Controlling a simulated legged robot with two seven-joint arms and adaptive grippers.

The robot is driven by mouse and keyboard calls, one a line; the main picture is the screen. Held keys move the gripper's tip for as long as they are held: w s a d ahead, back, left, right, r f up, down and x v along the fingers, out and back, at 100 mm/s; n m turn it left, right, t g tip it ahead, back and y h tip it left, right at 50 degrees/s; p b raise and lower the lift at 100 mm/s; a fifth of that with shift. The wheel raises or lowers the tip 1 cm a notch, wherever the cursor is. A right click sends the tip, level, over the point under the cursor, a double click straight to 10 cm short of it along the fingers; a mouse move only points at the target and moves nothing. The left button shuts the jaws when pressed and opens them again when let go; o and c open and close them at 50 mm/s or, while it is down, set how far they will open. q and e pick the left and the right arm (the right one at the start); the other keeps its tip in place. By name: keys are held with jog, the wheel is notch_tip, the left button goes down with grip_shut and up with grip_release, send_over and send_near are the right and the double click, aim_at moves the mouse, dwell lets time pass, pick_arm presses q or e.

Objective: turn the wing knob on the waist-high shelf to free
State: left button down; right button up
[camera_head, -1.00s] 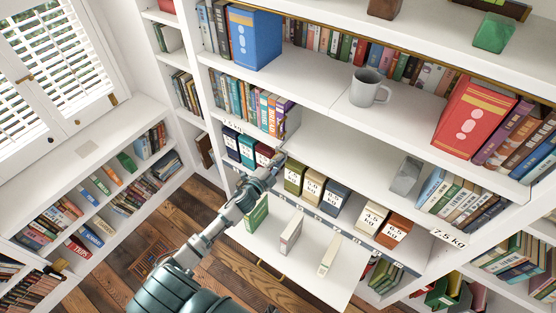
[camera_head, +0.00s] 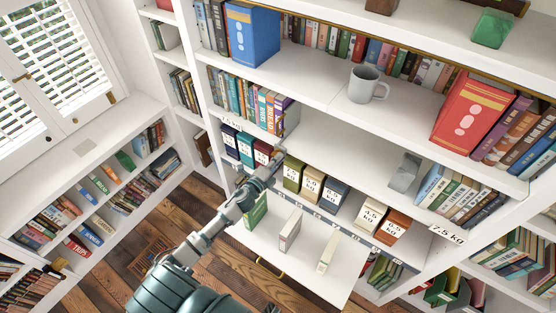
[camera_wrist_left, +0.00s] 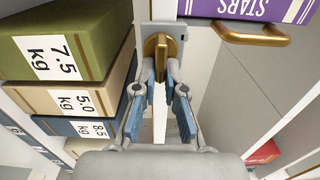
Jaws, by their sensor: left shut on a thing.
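The wing knob (camera_wrist_left: 161,48) is a brass piece on a pale plate fixed to a white upright, seen close in the left wrist view. My left gripper (camera_wrist_left: 160,80) has its blue-padded fingers on either side of it and is shut on it. In the head view, my left gripper (camera_head: 277,158) reaches in from the lower left to the shelf front, between the boxes. There it covers the knob, so I cannot read how far the knob is turned. My right gripper is in neither view.
Weight-labelled boxes (camera_head: 312,185) stand close to the right of the gripper, more (camera_head: 247,149) to its left. A white pull-out board (camera_head: 265,242) with several upright books lies below. A grey mug (camera_head: 367,86) stands on the shelf above. A brass handle (camera_wrist_left: 250,34) shows near the knob.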

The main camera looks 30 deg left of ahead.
pick_arm(q)
jog(key=shift+s+f, duration=0.1)
jog(key=shift+f, duration=0.25)
jog(key=c, duration=1.2)
grip_release()
jog(key=shift+c, duration=0.2)
jog(key=shift+a+r, duration=0.1)
jog(key=s+a, duration=0.1)
jog(key=s, duration=1)
jog(key=shift+s, duration=0.4)
